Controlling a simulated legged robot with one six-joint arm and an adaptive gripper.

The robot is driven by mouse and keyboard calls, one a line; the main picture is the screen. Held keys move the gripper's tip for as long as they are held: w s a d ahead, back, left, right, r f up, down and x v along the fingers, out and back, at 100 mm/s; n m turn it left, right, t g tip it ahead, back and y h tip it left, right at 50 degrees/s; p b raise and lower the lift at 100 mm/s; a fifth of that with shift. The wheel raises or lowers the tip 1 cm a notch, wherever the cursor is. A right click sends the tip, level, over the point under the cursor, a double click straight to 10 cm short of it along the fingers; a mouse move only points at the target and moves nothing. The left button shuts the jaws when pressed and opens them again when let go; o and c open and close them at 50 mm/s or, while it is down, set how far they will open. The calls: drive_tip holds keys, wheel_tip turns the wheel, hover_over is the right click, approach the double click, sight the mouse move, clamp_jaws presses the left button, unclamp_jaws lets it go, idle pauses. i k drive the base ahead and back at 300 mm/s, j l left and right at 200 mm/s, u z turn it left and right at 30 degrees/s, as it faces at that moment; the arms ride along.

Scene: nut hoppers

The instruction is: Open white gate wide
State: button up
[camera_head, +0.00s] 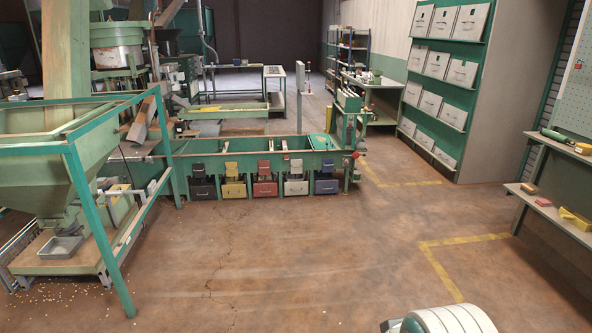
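The white gate (296,187) is on the front of the long green hopper row (330,158), in the middle of the room. It sits between the red gate (265,188) and the blue gate (326,186). It looks closed, but it is too small to tell exactly. A dark handle or slot shows on its lower face. My gripper is not in view. A white rounded part with a green band, probably of my own arm, shows at the bottom edge, far from the gate.
The yellow gate (234,188) and black gate (202,188) are further left. A green-framed hopper (72,140) stands at the left, with nuts scattered on the floor. A workbench (560,190) is at the right. The brown floor (290,260) before the gates is clear.

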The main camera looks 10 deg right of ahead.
sight(297, 165)
drive_tip(key=u, duration=0.2)
drive_tip(key=i, duration=5.5)
drive_tip(key=i+j+z, duration=0.2)
drive_tip(key=i, duration=0.25)
drive_tip(key=i+z, duration=0.15)
drive_tip(key=i, duration=0.7)
